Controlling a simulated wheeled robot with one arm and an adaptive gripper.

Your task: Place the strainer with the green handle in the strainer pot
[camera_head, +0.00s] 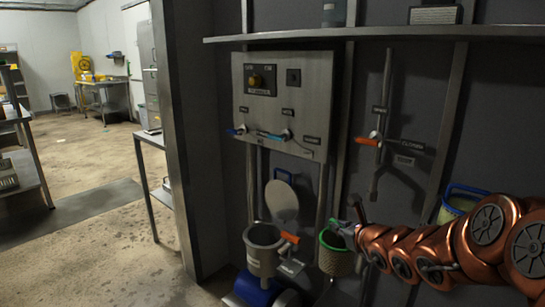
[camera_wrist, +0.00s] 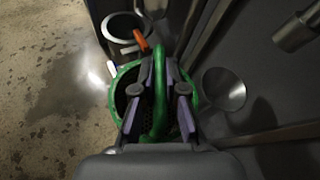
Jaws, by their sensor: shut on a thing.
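The strainer with the green handle (camera_head: 335,260) hangs upright from my gripper (camera_head: 347,230), just right of the strainer pot. In the wrist view, its green handle (camera_wrist: 158,75) stands between the two fingers of my gripper (camera_wrist: 158,92), which are shut on it. Its green rim and mesh basket show below the fingers, partly hidden by them. The strainer pot (camera_head: 262,262) is a grey metal pot with an orange handle, its round lid (camera_head: 282,200) raised behind it. The pot's open rim (camera_wrist: 108,30) is at the top of the wrist view, apart from the strainer.
A blue-handled basket (camera_head: 462,197) is behind my arm at the right. A control panel (camera_head: 282,100) and a lever with an orange handle (camera_head: 368,141) are on the wall. A blue thing (camera_head: 255,290) is below the pot.

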